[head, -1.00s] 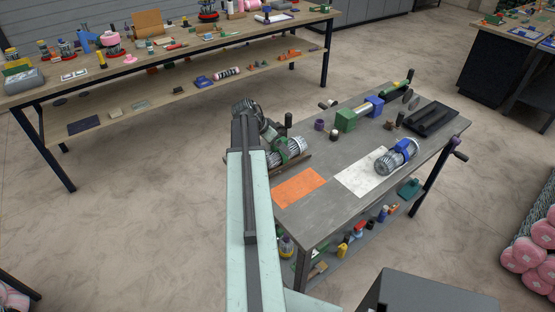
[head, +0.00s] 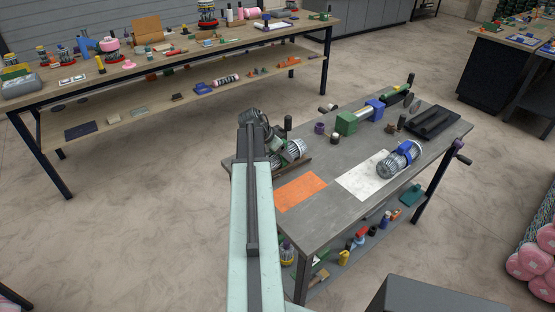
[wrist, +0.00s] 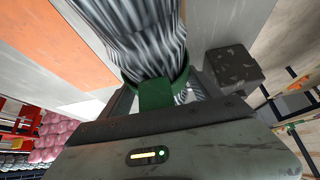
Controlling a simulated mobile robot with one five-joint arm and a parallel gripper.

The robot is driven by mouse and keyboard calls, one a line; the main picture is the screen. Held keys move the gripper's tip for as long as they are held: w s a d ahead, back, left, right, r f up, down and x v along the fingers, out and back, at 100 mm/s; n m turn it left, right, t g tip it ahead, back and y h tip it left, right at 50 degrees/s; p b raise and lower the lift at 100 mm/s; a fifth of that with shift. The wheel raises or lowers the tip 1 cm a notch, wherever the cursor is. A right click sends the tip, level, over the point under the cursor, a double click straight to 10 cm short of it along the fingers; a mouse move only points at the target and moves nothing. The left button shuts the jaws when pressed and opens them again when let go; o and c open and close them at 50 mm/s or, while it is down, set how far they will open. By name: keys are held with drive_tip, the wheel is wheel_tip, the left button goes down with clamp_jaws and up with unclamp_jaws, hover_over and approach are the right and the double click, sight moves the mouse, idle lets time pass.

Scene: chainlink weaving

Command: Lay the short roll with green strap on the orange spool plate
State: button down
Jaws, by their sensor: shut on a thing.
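The short silver roll with green strap (head: 293,150) is at the left end of the grey bench, over a brown cradle (head: 294,168). My gripper (head: 268,150) is at the roll's left side, shut on it; my arm hides the jaws and part of the strap. In the wrist view the roll (wrist: 143,35) and its green strap (wrist: 160,95) fill the middle, close to my gripper. I cannot tell whether the roll is clear of the cradle. The orange spool plate (head: 300,191) lies flat and empty on the bench, nearer than the roll; it also shows in the wrist view (wrist: 45,45).
A white plate (head: 362,178) lies right of the orange one. A silver roll with blue strap (head: 400,160) rests at its right edge. A green and blue device (head: 347,122), small purple and black parts and a black tray (head: 432,122) stand farther back.

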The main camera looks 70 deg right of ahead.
wheel_tip(320, 180, up, 4)
drive_tip(key=p, duration=0.3)
drive_tip(key=shift+f+p, duration=0.2)
drive_tip(key=shift+p, duration=0.1)
drive_tip(key=shift+w+a+r, duration=0.1)
drive_tip(key=shift+a+r, duration=0.05)
drive_tip(key=shift+a, duration=0.05)
drive_tip(key=w+a, duration=0.2)
drive_tip(key=a, duration=0.5)
drive_tip(key=w+a+r+p, duration=0.1)
drive_tip(key=w+a, duration=0.2)
drive_tip(key=a, duration=0.4)
drive_tip(key=shift+a, duration=0.4)
